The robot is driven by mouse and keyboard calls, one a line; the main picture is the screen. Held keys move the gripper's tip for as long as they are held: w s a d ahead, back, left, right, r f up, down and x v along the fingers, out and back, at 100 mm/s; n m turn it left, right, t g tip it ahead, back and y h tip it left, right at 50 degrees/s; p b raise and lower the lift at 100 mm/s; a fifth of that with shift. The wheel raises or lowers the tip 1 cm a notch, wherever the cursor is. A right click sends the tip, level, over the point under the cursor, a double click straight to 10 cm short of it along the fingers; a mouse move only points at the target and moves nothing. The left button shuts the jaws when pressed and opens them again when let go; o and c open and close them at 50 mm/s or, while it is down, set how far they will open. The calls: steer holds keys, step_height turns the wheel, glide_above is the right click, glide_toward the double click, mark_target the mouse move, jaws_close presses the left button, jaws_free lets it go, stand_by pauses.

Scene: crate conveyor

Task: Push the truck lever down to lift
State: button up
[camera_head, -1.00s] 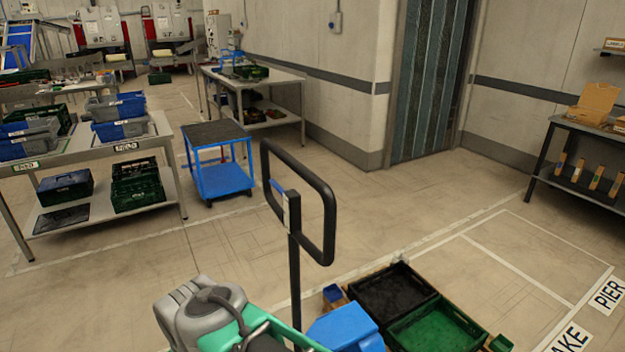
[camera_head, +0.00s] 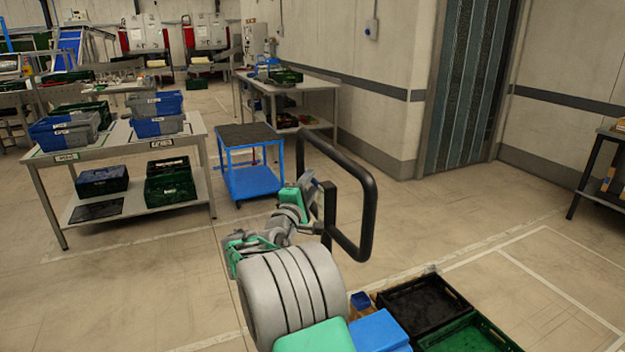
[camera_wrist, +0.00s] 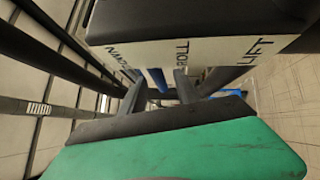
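The truck handle (camera_head: 370,215), a black tube loop on a post, stands in the middle of the head view. In the wrist view, its head carries a white label plate (camera_wrist: 185,55) with the words DOWN, ROLL and LIFT. A narrow blue piece, which looks like the lever (camera_wrist: 156,79), shows below the plate. My gripper (camera_wrist: 160,92) has its two grey fingers apart, one on each side of the blue piece. I cannot tell if they touch it. In the head view my arm reaches to the post, and my wrist hides most of the lever.
A blue cart (camera_head: 252,178) and a table with crates (camera_head: 125,143) stand farther left.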

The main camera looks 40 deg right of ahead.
steer(key=shift+x, duration=1.35)
steer(key=shift+c, duration=0.6)
jaws_close()
